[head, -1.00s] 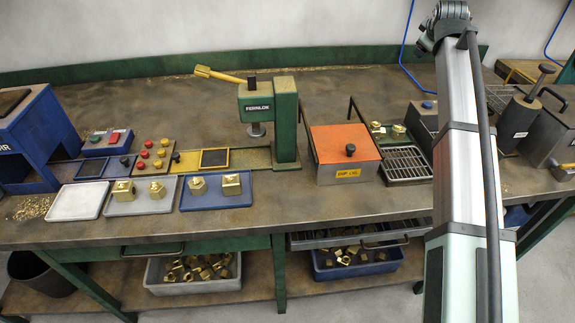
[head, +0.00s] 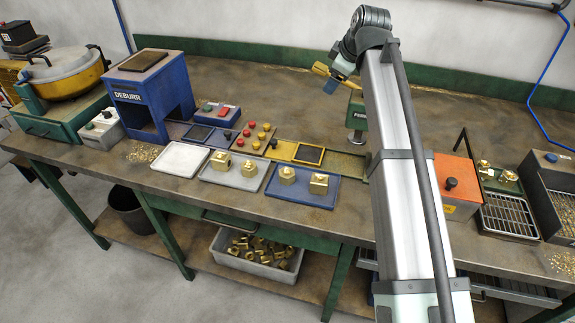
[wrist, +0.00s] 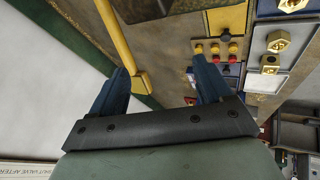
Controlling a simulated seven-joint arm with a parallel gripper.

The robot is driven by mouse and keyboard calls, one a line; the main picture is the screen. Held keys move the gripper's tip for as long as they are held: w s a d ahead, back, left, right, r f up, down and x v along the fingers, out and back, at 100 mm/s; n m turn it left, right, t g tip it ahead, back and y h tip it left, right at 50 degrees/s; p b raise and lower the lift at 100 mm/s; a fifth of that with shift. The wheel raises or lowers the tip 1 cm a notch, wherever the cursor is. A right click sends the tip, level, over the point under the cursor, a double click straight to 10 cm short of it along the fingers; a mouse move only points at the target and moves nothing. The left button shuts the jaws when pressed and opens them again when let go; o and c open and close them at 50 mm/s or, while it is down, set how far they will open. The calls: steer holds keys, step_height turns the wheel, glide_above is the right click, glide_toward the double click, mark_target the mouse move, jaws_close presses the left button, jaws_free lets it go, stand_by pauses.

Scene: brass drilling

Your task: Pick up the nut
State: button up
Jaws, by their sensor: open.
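Brass nut-like pieces sit in two trays on the bench. The grey tray (head: 233,182) holds two pieces, one left (head: 221,160) and one right (head: 249,168). The blue tray (head: 303,199) holds a rounder piece (head: 287,174) and a blockier piece (head: 319,183). Which one is the task's nut I cannot tell. My gripper (head: 343,68) is behind and above the trays, near the press's yellow lever. In the wrist view my gripper (wrist: 163,82) is open and empty, its blue fingers wide apart. Brass pieces (wrist: 278,41) show at the upper right there, away from the fingers.
The press (head: 357,112) is partly hidden by my arm; its yellow lever (wrist: 122,50) passes close to the fingers. A blue deburr machine (head: 150,95), an empty white tray (head: 180,159) and a button panel (head: 255,136) stand left. An orange-topped box (head: 455,180) stands right.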

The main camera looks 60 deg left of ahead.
steer(key=s+d+f+g+h, duration=0.1)
steer(key=s+d+f+h, duration=0.2)
steer(key=s+f, duration=0.35)
steer(key=s+d+f+g+h, duration=0.1)
steer(key=s+d+f+h, duration=0.15)
steer(key=s, duration=0.75)
glide_above(288, 168)
steer(key=d, duration=0.2)
step_height(288, 168, down, 8)
steer(key=shift+n, duration=0.4)
steer(key=shift+s+a+f, duration=0.1)
steer(key=shift+s+f, duration=0.05)
steer(key=shift+f, duration=0.85)
steer(key=shift+s+a+f, duration=0.1)
steer(key=shift+s+f, duration=0.1)
steer(key=shift+f, duration=0.8)
steer(key=shift+s+f, duration=0.15)
steer(key=shift+f, duration=0.85)
steer(key=c, duration=1.4)
steer(key=shift+c, duration=0.3)
steer(key=shift+r, duration=0.15)
